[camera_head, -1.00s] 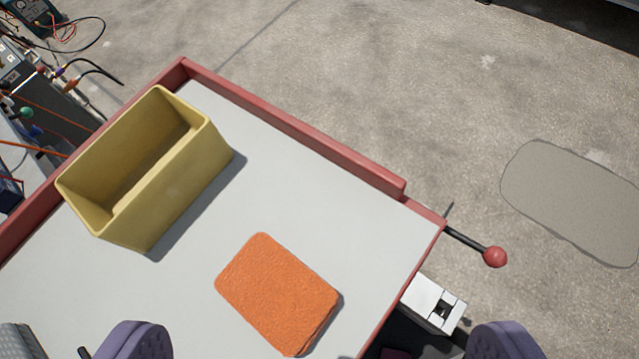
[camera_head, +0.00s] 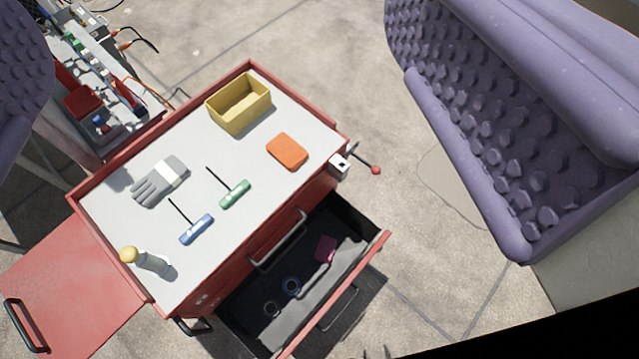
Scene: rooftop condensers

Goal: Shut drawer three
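A red tool cart (camera_head: 265,66) with a grey top stands in the middle of the view. One drawer (camera_head: 365,262) is pulled out from its lower right side, with a red front panel and a dark inside. No drawer number is readable. My gripper (camera_head: 265,190) is open: its purple studded fingers are wide apart at the left and right picture edges, with nothing seen between them up close.
On the cart top are a yellow bin (camera_head: 240,122), an orange pad (camera_head: 287,151), a grey glove (camera_head: 150,184), green (camera_head: 235,194) and blue (camera_head: 196,230) T-handle tools and a yellow-capped bottle (camera_head: 150,262). A red-knobbed lever (camera_head: 375,170) sticks out. Gauges and hoses (camera_head: 105,100) stand upper left.

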